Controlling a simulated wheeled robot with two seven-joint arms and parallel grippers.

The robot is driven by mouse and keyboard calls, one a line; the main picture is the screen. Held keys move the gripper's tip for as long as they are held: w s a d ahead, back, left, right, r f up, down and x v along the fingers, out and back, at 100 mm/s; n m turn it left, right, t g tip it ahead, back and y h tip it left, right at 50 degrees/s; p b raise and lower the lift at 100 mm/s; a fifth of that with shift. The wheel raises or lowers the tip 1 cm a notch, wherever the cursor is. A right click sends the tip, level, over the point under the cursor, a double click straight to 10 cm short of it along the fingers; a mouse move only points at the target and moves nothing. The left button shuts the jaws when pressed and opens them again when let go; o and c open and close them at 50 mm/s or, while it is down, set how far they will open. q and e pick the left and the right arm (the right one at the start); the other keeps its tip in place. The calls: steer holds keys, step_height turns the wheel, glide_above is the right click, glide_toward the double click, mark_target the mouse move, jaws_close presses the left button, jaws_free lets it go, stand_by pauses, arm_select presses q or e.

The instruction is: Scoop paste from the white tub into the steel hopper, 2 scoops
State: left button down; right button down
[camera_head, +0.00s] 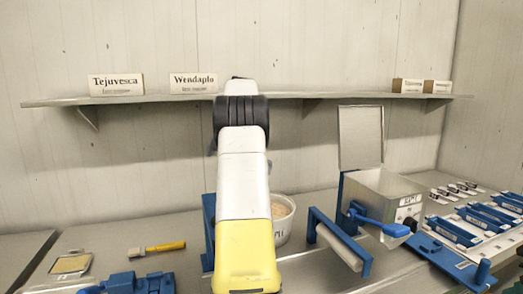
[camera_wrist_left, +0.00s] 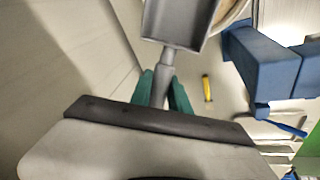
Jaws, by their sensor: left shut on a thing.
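The white tub (camera_head: 284,222) stands on the bench, partly hidden behind my arm, with pale paste (camera_head: 279,209) inside; part of its rim shows at the top of the left wrist view (camera_wrist_left: 236,14). The steel hopper (camera_head: 376,200) is the open-topped box to the right, its lid (camera_head: 361,137) raised upright. My left gripper (camera_wrist_left: 166,88) has its green fingers shut on the handle of a grey metal scoop (camera_wrist_left: 178,22). The visible part of the scoop's bowl looks empty, beside the tub's rim. In the head view my arm hides the gripper and scoop.
A blue stand with a pale roller (camera_head: 338,241) sits between tub and hopper. A blue handle (camera_head: 380,221) sticks out at the hopper's front. A yellow-handled brush (camera_head: 158,248) lies at left. A shelf (camera_head: 300,95) runs along the back wall. Blue parts (camera_head: 480,225) fill the right.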

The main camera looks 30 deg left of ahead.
arm_select(q)
steer(key=w+d+f, duration=0.1)
steer(key=d+f, duration=0.1)
steer(key=f, duration=0.7)
steer(key=w+d+f, duration=0.1)
steer(key=d+f, duration=0.1)
steer(key=f, duration=0.8)
steer(key=shift+s+a+r+t+h, duration=0.2)
steer(key=shift+a+r+h, duration=0.25)
steer(key=shift+r, duration=0.45)
steer(key=shift+s+a+r+t+h, duration=0.15)
steer(key=shift+s+a+r+h, duration=0.3)
steer(key=shift+r, duration=0.45)
steer(key=shift+s+a+r+t+h, duration=0.15)
steer(key=shift+a+r+h, duration=0.15)
steer(key=shift+a+r, duration=0.45)
steer(key=shift+h, duration=0.3)
steer(key=shift+s+a+r, duration=0.1)
steer(key=shift+r, duration=1.35)
steer(key=shift+s+a+r, duration=0.1)
steer(key=shift+r, duration=1.35)
